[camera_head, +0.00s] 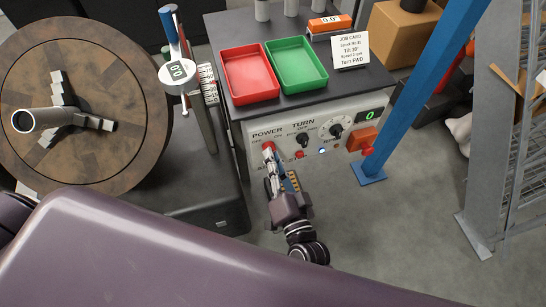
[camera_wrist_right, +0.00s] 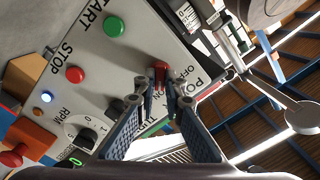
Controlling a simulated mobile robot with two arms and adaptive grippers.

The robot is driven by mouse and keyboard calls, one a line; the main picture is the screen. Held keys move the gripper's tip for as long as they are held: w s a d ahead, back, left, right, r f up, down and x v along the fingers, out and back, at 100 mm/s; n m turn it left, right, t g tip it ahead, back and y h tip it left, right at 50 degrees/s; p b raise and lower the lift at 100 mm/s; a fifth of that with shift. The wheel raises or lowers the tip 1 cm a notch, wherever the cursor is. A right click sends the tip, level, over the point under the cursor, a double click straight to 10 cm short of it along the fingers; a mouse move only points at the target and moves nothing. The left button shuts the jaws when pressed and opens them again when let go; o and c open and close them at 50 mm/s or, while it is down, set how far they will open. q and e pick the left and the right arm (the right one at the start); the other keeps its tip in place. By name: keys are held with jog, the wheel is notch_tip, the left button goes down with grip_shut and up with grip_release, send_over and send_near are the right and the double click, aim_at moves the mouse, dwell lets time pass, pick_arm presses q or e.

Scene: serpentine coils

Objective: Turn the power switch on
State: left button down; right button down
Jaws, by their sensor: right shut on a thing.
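The control panel (camera_head: 350,118) is a pale box front with labels POWER, TURN and RPM. The red power switch (camera_head: 268,146) sits at its left under the word POWER. It also shows in the right wrist view (camera_wrist_right: 160,72), beside the OFF and ON marks. My right gripper (camera_head: 269,155) reaches up to the panel from below, and its fingers are closed on the red switch. In the right wrist view its fingertips (camera_wrist_right: 157,98) lie on either side of the switch. The fingers partly cover the switch, so I cannot tell which mark it points to. My left gripper is not in view.
A black TURN knob (camera_head: 302,140), an RPM dial (camera_head: 336,131), and green START (camera_wrist_right: 114,27) and red STOP (camera_wrist_right: 75,74) buttons share the panel. Red and green trays (camera_head: 321,82) stand on top. A blue post (camera_head: 420,80) stands right; a round wooden reel (camera_head: 130,60) stands left.

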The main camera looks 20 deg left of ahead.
jog(key=c, duration=2)
grip_release()
jog(key=v, duration=1.2)
